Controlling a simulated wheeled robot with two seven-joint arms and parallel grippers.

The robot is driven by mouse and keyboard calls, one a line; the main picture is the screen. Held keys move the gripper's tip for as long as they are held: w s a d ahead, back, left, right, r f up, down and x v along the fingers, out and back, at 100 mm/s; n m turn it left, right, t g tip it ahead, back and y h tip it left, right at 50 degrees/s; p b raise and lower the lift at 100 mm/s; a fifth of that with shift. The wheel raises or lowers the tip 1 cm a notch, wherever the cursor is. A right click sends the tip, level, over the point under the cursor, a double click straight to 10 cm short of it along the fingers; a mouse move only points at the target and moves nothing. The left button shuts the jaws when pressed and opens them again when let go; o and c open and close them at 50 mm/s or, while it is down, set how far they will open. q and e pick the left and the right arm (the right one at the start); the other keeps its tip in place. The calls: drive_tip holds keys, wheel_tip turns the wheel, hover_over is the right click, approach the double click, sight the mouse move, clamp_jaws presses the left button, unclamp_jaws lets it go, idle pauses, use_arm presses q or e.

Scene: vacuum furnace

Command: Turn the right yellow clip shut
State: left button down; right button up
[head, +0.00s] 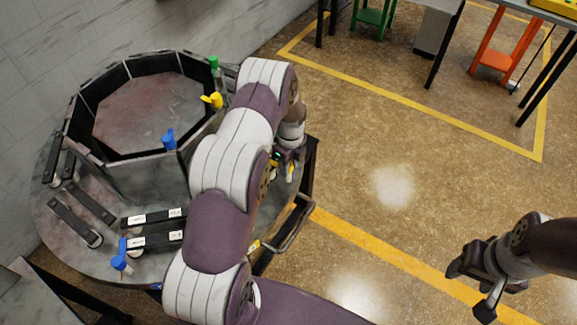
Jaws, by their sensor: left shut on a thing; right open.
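My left gripper (286,165) hangs past the right side of the octagonal furnace chamber, low over the round plate's right edge. It is shut on a small part, and the yellow of the right yellow clip (290,172) shows at its fingertips. My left arm hides most of that area, so the clip's angle cannot be told. Another yellow clip (212,100) sits on the chamber's right rim. My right gripper (470,289) is open and empty over the floor at the lower right.
The octagonal chamber (112,163) stands on a round grey plate (50,218). A green clip (214,63) and blue clips (169,139) (120,258) are around it. Black bars (73,220) lie at the front left. A metal handle (296,222) juts out at right.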

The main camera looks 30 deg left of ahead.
use_arm(q)
drive_tip(key=shift+w+r+m, duration=0.1)
drive_tip(key=shift+m, duration=0.6)
drive_tip(key=c, duration=0.8)
unclamp_jaws()
drive_tip(key=shift+r+b, duration=0.3)
drive_tip(key=r, duration=0.4)
drive_tip(key=r+b, duration=0.1)
drive_tip(key=r, duration=0.3)
drive_tip(key=r+b, duration=0.1)
drive_tip(key=r, duration=0.3)
drive_tip(key=shift+w+d, duration=0.15)
drive_tip(key=shift+w, duration=0.1)
